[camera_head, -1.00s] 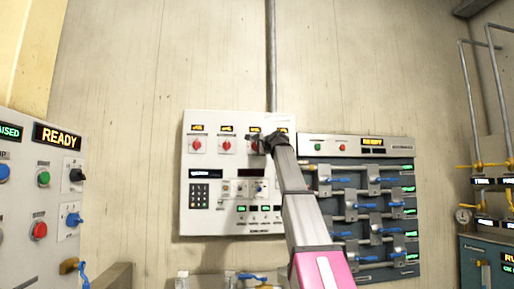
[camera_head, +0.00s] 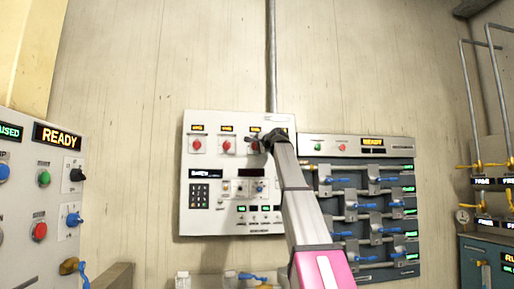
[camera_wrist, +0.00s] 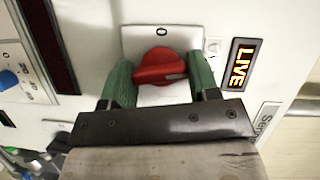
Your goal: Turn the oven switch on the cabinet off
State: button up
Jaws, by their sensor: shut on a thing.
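The white cabinet panel (camera_head: 215,222) hangs on the wall in the head view and carries a row of red rotary switches. My gripper (camera_wrist: 162,68) has its green fingers on either side of one red switch (camera_wrist: 160,66) and is shut on it. This switch sits on a pale plate marked "O" at its upper edge in the wrist view. Its light pointer line points to the right, towards a lit display (camera_wrist: 242,64) reading "LIVE". In the head view my gripper (camera_head: 270,138) covers the right end of the row, so the held switch is hidden there.
Other red switches (camera_head: 196,145) are to the left in the row. A blue knob (camera_wrist: 8,79) and a dark display show at the left of the wrist view. A grey panel with blue levers (camera_head: 367,231) stands close right of my arm. The wall above is mostly clear.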

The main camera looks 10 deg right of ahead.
jog(key=n+g+h, duration=0.1)
jog(key=n, duration=0.2)
jog(key=shift+n, duration=0.4)
jog(key=n+h, duration=0.1)
jog(key=n, duration=0.1)
jog(key=shift+a+r+n+g+h, duration=0.1)
jog(key=shift+n+g+h, duration=0.2)
jog(key=shift+g, duration=0.1)
jog(key=n+h, duration=0.2)
jog(key=n, duration=0.1)
jog(key=shift+g, duration=0.4)
jog(key=shift+n+h, duration=0.8)
jog(key=shift+n, duration=0.3)
jog(key=o, duration=0.9)
